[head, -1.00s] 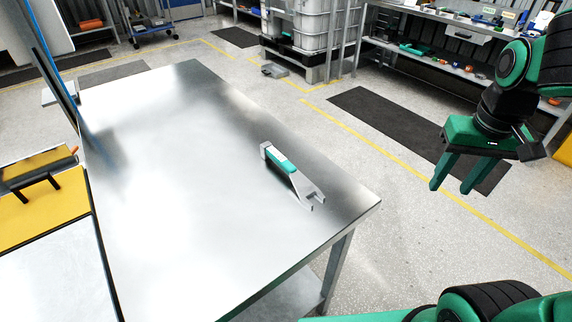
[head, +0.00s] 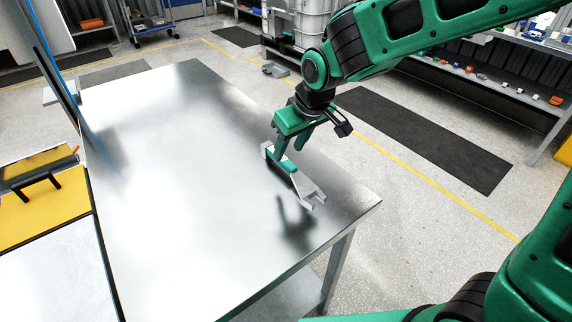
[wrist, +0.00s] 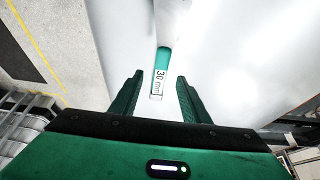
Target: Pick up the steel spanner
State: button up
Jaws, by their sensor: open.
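The steel spanner (head: 307,189) lies on the steel table (head: 190,190) near its right edge. It has a green grip and an open jaw end that points toward the table's near right corner. My gripper (head: 290,152) is open above the spanner's far end, fingers pointing down. In the head view a finger hides part of the spanner. In the wrist view the spanner's green grip (wrist: 163,58) and a label reading "30 mm" show between and beyond the two open fingers (wrist: 158,95). The fingers look apart from the spanner.
A yellow panel with a black handle (head: 45,205) stands at the left of the table. A dark floor mat (head: 420,140) and shelving lie beyond the right edge. The rest of the tabletop is clear.

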aim_at(285, 159)
jog(key=shift+x, duration=3.2)
jog(key=shift+s+d, duration=0.1)
jog(key=shift+s, duration=0.05)
grip_shut()
